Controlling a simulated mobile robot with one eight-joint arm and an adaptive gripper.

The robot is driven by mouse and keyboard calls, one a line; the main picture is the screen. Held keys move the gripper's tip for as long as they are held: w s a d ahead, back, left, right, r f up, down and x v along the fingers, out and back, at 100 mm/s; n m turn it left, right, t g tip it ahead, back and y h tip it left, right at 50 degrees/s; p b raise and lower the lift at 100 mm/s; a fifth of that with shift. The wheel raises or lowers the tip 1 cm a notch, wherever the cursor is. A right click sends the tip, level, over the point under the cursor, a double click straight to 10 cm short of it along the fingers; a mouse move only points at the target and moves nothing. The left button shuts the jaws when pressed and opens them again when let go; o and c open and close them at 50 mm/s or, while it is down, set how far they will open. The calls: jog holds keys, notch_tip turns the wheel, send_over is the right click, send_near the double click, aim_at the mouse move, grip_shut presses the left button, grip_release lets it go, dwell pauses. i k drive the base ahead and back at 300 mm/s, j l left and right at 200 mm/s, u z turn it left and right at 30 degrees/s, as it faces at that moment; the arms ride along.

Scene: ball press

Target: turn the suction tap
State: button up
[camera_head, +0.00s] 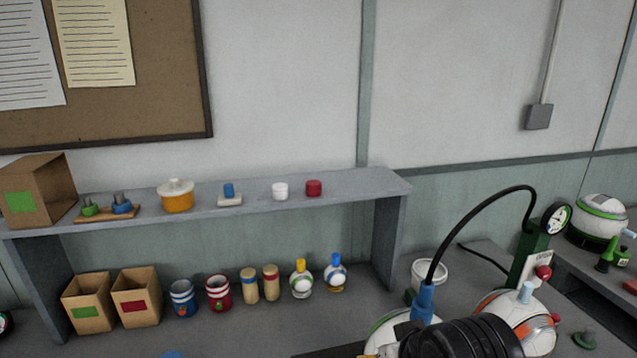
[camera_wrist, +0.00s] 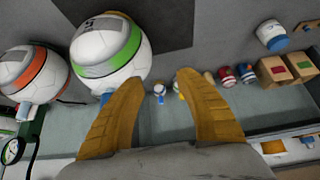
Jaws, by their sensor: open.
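A green post (camera_head: 530,250) stands at the right of the bench in the head view, with a round gauge (camera_head: 556,217) on top. A red knob (camera_head: 543,272) sits on its front below a white label; no label readable here marks it as the suction tap. A black hose (camera_head: 462,217) arcs from the post to a blue connector (camera_head: 423,301) above a ball. In the wrist view, the gauge (camera_wrist: 14,151) shows at the lower left. My gripper (camera_wrist: 160,82) is open and empty, its two yellow fingers apart. In the head view its fingers are mostly hidden by my black wrist.
A white ball with an orange band (camera_head: 518,318) sits before the post; a green-banded ball (camera_wrist: 105,52) is close to my left finger in the wrist view. A white cup (camera_head: 430,271) stands left of the post. A shelf (camera_head: 250,205) with jars and boxes is further left.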

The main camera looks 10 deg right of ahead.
aim_at(543, 273)
jog(key=z, duration=1.55)
